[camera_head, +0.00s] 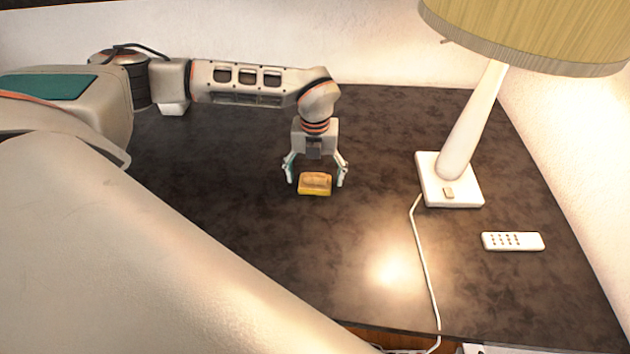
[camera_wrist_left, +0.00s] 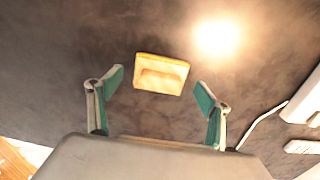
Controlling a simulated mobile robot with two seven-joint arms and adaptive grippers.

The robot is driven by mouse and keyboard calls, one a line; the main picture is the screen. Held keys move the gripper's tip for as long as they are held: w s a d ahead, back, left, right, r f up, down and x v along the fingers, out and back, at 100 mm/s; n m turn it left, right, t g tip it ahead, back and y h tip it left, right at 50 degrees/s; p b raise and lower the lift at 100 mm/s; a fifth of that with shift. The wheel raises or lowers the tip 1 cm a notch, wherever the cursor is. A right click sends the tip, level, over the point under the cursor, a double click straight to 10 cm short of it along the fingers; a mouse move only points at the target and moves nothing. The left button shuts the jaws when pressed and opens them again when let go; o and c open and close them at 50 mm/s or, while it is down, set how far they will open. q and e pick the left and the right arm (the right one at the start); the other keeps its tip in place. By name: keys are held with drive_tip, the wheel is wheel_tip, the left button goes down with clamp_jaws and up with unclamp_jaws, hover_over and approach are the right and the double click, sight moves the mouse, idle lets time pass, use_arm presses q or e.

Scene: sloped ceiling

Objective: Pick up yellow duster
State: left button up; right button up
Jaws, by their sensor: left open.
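The yellow duster (camera_head: 315,184) is a small block with a yellow base and a tan upper part, lying on the dark tabletop. My left gripper (camera_head: 316,180) is open above it, with one finger to each side of the duster in the head view. In the left wrist view, the duster (camera_wrist_left: 161,74) lies just beyond the two green-padded fingertips (camera_wrist_left: 157,86), roughly centred between them. I see no contact between fingers and duster. My right gripper is not in view.
A lamp (camera_head: 450,180) with a white base stands to the right, its cord (camera_head: 422,260) running to the front edge. A white remote (camera_head: 513,241) lies right of it. White walls bound the back and right. The tabletop (camera_head: 250,240) around the duster is clear.

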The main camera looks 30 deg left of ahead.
sight(315, 175)
use_arm(q)
drive_tip(key=shift+f, duration=0.35)
drive_tip(key=c, duration=1.2)
drive_tip(key=shift+r, duration=0.1)
wheel_tip(315, 175, up, 20)
drive_tip(key=shift+b, duration=0.4)
drive_tip(key=o, duration=0.4)
drive_tip(key=shift+c, duration=1.3)
